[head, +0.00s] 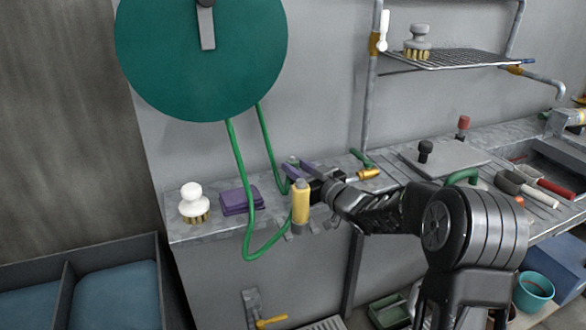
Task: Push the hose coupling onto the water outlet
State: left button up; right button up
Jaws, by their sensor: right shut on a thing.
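My right gripper (316,188) reaches in from the right, over the front edge of the grey counter. It is shut on the hose coupling (301,205), a yellow cylinder with a grey end, held roughly upright. The green hose (246,200) hangs from the reel in a loop and runs up towards the coupling; the join is partly hidden. The water outlet (251,304) appears to be the grey pipe with a yellow lever (272,321), low on the panel below the counter. The coupling is above and apart from it. My left gripper is out of view.
A large green reel (200,55) is on the wall. A white brush (194,203) and purple pads (240,200) lie on the counter's left. A brass nozzle (367,173) lies behind my gripper. A wire shelf (455,59) holds a grey brush. Blue-grey bins (62,290) stand lower left.

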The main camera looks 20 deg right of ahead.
aim_at(297, 162)
grip_shut()
